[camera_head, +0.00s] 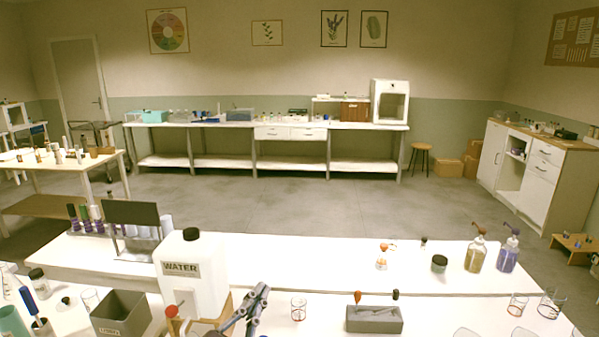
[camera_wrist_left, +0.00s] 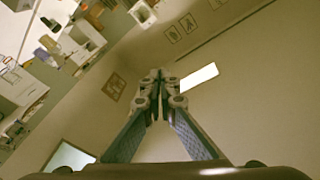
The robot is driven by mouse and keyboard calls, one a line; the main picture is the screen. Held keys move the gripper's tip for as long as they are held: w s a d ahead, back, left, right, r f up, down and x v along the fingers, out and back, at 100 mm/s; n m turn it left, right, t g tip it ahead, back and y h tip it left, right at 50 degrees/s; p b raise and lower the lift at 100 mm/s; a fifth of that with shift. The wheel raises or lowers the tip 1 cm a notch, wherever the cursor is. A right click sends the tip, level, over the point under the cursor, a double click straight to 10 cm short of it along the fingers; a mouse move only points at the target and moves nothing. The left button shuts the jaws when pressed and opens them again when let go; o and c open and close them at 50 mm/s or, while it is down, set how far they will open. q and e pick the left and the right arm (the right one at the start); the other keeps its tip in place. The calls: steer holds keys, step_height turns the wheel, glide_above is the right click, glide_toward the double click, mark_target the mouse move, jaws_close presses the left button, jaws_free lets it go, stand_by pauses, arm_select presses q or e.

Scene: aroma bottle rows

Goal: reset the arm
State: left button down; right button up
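My left gripper (camera_head: 250,308) shows at the bottom centre of the head view, in front of the white workbench (camera_head: 330,262) and right of the white WATER container (camera_head: 194,285). In the left wrist view its two blue-padded fingers (camera_wrist_left: 158,78) lean together and their tips meet. Nothing shows between them. The wrist view is tilted and looks at the far wall and ceiling area. My right gripper is not in view.
Near the gripper stand a small glass (camera_head: 299,309), a grey box (camera_head: 375,319) and a grey bin (camera_head: 120,315). Pump bottles (camera_head: 475,254) stand at the right of the bench. A tube rack (camera_head: 133,225) stands at the left. Open floor lies beyond.

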arm_select(q)
steer(key=s+a+f+n+g+y, duration=0.2)
steer(key=a+f, duration=0.1)
steer(key=f, duration=0.3)
steer(key=s+a+f+n+g+y, duration=0.2)
steer(key=a+f+n, duration=0.15)
steer(key=f, duration=0.25)
steer(key=s+a+f+n+g, duration=0.1)
steer(key=s+a+f+g, duration=0.1)
steer(key=s+f+g, duration=0.35)
steer(key=s+a+f+n+g+y, duration=0.1)
steer(key=s+a+f+g, duration=0.1)
steer(key=s+f, duration=0.65)
steer(key=s+a+f+n+g, duration=0.1)
steer(key=s+a+f+g, duration=0.15)
steer(key=s, duration=0.85)
step_height(320, 180, down, 31)
steer(key=s+g+b, duration=0.2)
steer(key=s+b, duration=0.1)
steer(key=s+a+f+g+b, duration=0.1)
steer(key=s+a+f, duration=0.1)
steer(key=s+f, duration=1.4)
steer(key=shift+a+f+y+b, duration=0.3)
steer(key=shift+a+f+b, duration=0.05)
steer(key=shift+f+b, duration=0.1)
